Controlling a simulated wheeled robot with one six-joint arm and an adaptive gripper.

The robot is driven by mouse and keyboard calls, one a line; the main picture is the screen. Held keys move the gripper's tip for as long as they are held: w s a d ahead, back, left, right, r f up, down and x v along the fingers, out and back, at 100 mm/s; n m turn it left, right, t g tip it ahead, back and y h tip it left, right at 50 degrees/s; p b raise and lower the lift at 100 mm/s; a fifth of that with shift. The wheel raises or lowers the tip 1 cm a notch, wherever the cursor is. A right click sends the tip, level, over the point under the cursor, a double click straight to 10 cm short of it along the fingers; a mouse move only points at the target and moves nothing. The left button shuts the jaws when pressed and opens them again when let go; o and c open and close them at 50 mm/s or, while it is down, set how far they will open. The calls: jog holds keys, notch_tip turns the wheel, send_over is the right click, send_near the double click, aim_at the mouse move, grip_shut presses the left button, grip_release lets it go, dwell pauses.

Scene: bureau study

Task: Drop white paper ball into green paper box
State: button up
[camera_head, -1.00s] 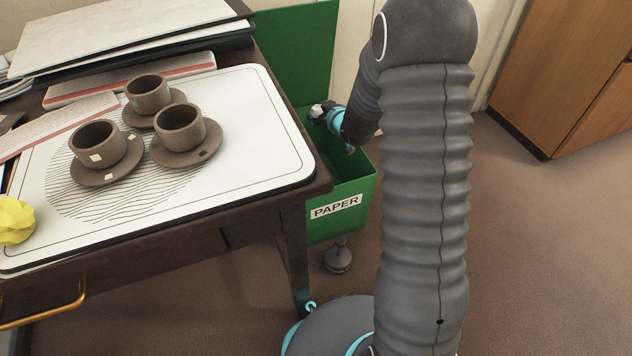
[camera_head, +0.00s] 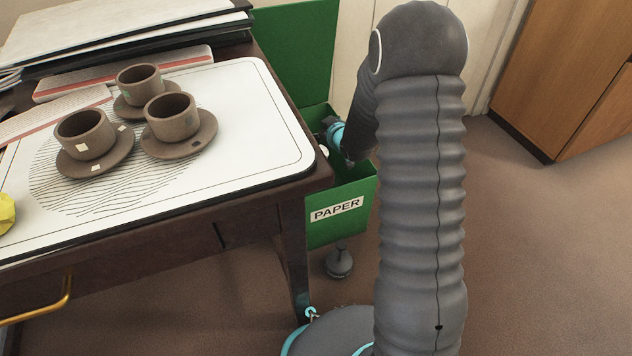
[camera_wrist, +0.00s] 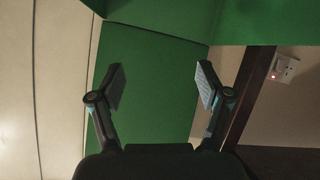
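The green paper box (camera_head: 335,232), labelled PAPER, stands on the floor right of the desk, its green lid (camera_head: 298,50) raised. My gripper (camera_head: 329,126) is over the box opening, partly hidden behind my arm. In the wrist view my gripper (camera_wrist: 161,82) is open, its two fingers apart with nothing between them; the green of the box (camera_wrist: 150,100) fills the gap behind.
The desk with a white mat (camera_head: 255,120) holds several brown cups on saucers (camera_head: 175,118). A yellow paper ball (camera_head: 5,213) is at the left edge. A wooden cabinet (camera_head: 560,80) stands at the right. A wall socket (camera_wrist: 285,69) shows in the wrist view. The floor at right is clear.

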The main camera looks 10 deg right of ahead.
jog(key=shift+s+r, duration=0.1)
jog(key=shift+s, duration=0.05)
jog(key=v, duration=1.1)
jog(key=shift+s+d, duration=0.15)
jog(key=shift+s, duration=0.2)
